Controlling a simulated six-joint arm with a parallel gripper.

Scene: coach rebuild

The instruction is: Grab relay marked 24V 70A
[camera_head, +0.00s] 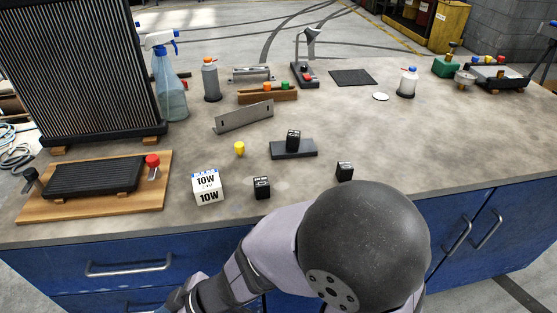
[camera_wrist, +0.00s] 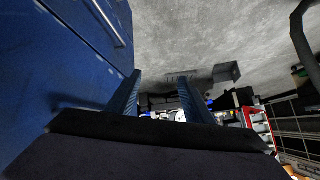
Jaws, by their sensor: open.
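Several small black relay-like blocks are on the workbench in the head view. One black block (camera_head: 262,188) stands near the front edge beside a white box. A second black block (camera_head: 344,171) stands to its right, near my arm. A third black block (camera_head: 293,140) sits on a dark grey base (camera_head: 300,152) farther back. Their pale markings are too small to read, so I cannot tell which says 24V 70A. My gripper (camera_wrist: 160,77) is open in the wrist view, with nothing visible between its blue fingers. It is away from the blocks, beside the blue cabinet.
A white box marked 10W (camera_head: 207,187), a yellow cap-like piece (camera_head: 239,149) and a grey metal bracket (camera_head: 244,116) stand near the blocks. A wooden board (camera_head: 35,212) lies left. The bench's right half (camera_head: 450,140) is mostly clear. Blue cabinet fronts (camera_wrist: 60,70) are close to my gripper.

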